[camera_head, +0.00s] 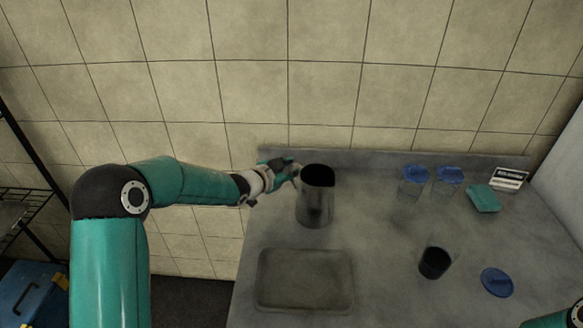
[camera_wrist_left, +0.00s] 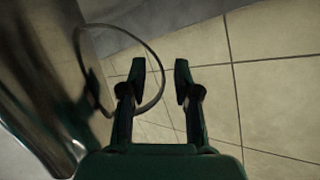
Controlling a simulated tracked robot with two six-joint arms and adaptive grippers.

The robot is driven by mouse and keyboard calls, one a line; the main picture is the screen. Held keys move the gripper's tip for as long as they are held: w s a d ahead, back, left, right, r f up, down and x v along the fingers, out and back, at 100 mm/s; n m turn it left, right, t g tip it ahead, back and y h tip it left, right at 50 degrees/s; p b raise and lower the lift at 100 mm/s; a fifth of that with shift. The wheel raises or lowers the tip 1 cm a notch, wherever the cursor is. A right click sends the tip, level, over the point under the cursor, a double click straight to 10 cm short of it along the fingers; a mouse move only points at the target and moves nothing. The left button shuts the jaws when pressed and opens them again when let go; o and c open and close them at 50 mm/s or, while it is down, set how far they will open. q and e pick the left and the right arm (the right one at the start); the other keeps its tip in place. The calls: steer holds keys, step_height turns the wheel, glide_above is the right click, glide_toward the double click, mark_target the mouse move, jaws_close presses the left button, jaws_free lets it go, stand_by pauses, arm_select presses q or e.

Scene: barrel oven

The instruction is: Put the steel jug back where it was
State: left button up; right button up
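The steel jug (camera_head: 316,205) stands upright on the grey counter, toward its back left, with its dark open mouth up. Its shiny side (camera_wrist_left: 35,95) fills the left of the left wrist view. The thin loop handle (camera_wrist_left: 152,52) sticks out toward my left gripper. My left gripper (camera_head: 289,172) is at the jug's left side, near the rim. In the wrist view its fingers (camera_wrist_left: 163,85) are apart. One side of the loop shows in the gap between them, and I cannot tell whether it touches either finger. My right gripper is out of view; only part of the arm shows at bottom right.
A shallow recessed basin (camera_head: 305,281) lies in front of the jug. Two blue-lidded clear containers (camera_head: 414,184), a teal block (camera_head: 483,198), a small sign (camera_head: 508,180), a dark cup (camera_head: 435,262) and a blue disc (camera_head: 497,282) are to the right. A tiled wall stands behind.

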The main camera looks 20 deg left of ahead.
arm_select(q)
steer(key=shift+s, duration=0.15)
steer(key=shift+s+a+r, duration=0.15)
steer(key=shift+s, duration=0.15)
steer(key=b+v, duration=0.1)
steer(key=v, duration=1)
steer(key=shift+b, duration=0.35)
steer(key=shift+r, duration=0.15)
